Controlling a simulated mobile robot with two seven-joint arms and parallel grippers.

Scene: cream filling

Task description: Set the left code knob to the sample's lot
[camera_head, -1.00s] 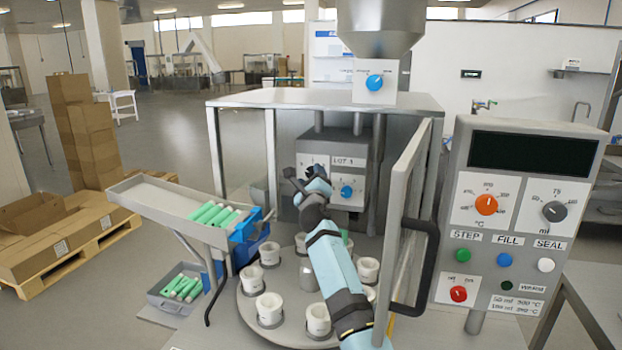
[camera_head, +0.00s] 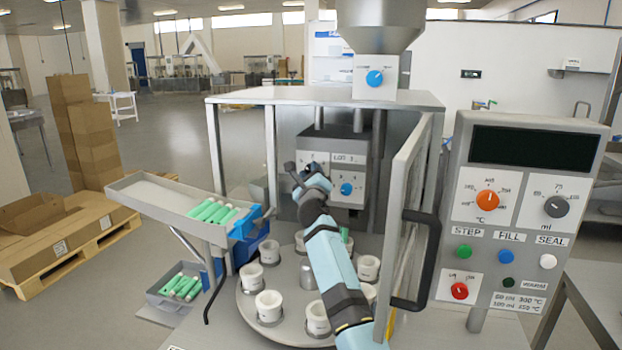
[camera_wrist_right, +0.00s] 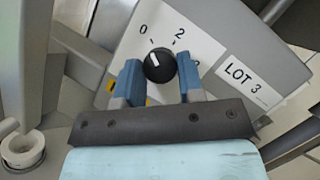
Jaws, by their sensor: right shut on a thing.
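The left code knob (camera_wrist_right: 158,64) is black with a white pointer line and sits on a white plate with the marks 0 and 2 and a partly hidden one at right. In the right wrist view the line points up and left, roughly toward 0. My right gripper (camera_wrist_right: 158,84) is shut on this knob, with one blue finger on each side. In the head view my right gripper (camera_head: 308,172) covers the knob. A label (camera_wrist_right: 243,80) beside the dial reads LOT 3; it also shows in the head view (camera_head: 348,159). My left gripper is out of view.
A blue knob (camera_head: 346,189) sits right of my gripper on the same box. An open guard door (camera_head: 408,210) with a black handle stands right of my arm. White cups (camera_head: 269,305) stand on the turntable below. A tray of green tubes (camera_head: 150,194) slopes at left.

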